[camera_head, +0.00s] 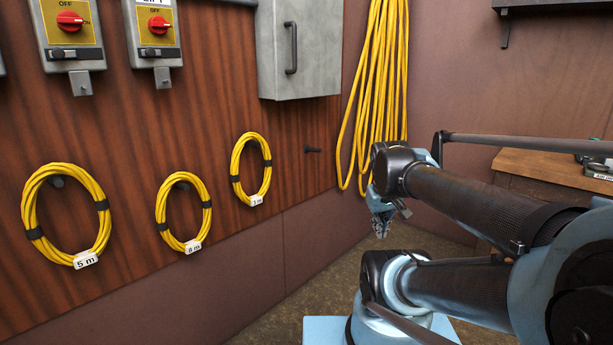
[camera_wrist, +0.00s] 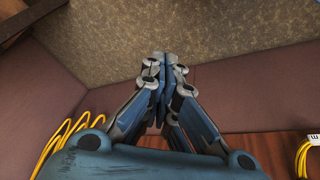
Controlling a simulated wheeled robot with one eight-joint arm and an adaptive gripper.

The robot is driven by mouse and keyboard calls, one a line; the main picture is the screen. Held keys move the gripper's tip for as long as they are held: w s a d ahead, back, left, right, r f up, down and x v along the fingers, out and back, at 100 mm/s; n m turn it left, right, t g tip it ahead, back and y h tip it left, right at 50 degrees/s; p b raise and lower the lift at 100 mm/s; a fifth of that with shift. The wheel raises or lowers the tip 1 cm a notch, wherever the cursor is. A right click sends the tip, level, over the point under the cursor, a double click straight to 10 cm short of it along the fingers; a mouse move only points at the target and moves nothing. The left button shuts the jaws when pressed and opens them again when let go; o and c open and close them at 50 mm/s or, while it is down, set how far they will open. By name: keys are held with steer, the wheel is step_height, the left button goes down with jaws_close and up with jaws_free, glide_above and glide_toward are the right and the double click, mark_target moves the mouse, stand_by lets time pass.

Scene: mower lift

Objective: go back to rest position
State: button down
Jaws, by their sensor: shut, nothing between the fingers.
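My gripper (camera_wrist: 164,62) points down toward the floor in the wrist view, its blue and grey fingers brought together with nothing between them. In the head view my gripper (camera_head: 381,226) hangs at the end of my arm, in front of the lower wall and apart from everything. The fingertips are small there and partly hidden by the wrist.
Yellow cable coils labelled 5 m (camera_head: 66,215), 8 m (camera_head: 184,212) and 3 m (camera_head: 251,170) hang on the wooden panel. A long yellow cable bundle (camera_head: 380,80) hangs in the corner. A grey cabinet (camera_head: 300,48) is above. A wooden bench (camera_head: 545,170) stands right.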

steer(key=s+a+f+m+g+y, duration=0.1)
steer(key=s+f, duration=0.4)
steer(key=shift+a+m, duration=0.3)
steer(key=shift+a, duration=0.1)
stand_by(0.3)
